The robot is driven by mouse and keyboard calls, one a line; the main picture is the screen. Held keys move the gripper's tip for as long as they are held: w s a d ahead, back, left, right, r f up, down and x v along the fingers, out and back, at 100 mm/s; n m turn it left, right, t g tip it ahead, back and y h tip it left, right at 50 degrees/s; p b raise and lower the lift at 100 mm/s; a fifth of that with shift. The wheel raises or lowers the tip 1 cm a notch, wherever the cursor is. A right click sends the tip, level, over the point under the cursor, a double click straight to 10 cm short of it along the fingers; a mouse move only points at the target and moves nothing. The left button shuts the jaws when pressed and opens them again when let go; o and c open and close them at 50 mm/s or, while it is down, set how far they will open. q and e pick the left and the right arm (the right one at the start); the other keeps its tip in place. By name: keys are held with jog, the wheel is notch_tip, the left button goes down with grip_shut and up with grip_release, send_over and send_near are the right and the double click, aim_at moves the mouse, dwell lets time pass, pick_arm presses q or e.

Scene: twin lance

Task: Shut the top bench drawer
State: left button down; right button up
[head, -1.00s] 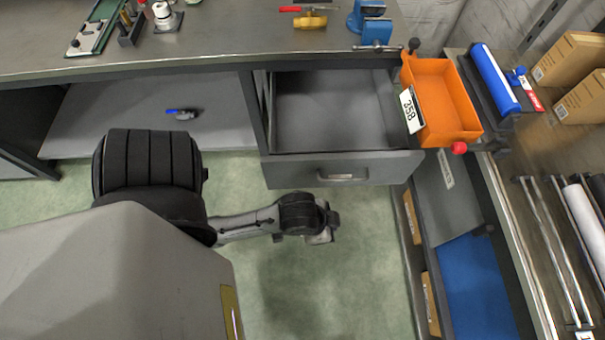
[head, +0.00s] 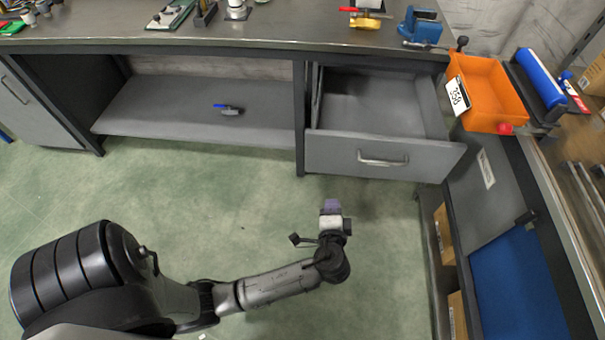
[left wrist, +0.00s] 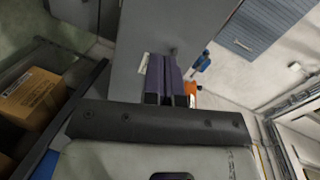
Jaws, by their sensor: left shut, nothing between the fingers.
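The top bench drawer (head: 340,148) stands pulled out under the right part of the bench in the head view. Its grey front carries a bar handle (head: 383,160), and its visible inside looks empty. My left gripper (head: 331,206), with purple fingertips, is shut and empty. It is in front of the drawer, apart from it, and points toward the bench. The shut purple fingers also show in the left wrist view (left wrist: 168,78), over a grey surface that I cannot identify for sure. My right gripper is not in view.
A blue-handled valve (head: 229,110) lies on the open lower shelf. A blue vise (head: 421,27) stands on the bench top. Green floor (head: 200,205) is clear before the bench.

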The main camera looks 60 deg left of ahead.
pick_arm(q)
notch_tip(320, 180, up, 2)
jog(key=m+t+y, duration=0.1)
jog(key=y, duration=0.1)
jog(key=m+t+b, duration=0.1)
jog(key=m+b, duration=0.1)
jog(key=b, duration=0.2)
send_near(337, 149)
jog(key=x, duration=0.5)
jog(key=shift+w, duration=0.1)
jog(key=shift+w+a+b, duration=0.4)
jog(key=shift+a+b, duration=0.1)
jog(key=shift+a, duration=0.05)
jog(key=shift+w+a, duration=0.3)
jog(key=shift+a, duration=0.05)
jog(key=shift+w+a+r, duration=0.1)
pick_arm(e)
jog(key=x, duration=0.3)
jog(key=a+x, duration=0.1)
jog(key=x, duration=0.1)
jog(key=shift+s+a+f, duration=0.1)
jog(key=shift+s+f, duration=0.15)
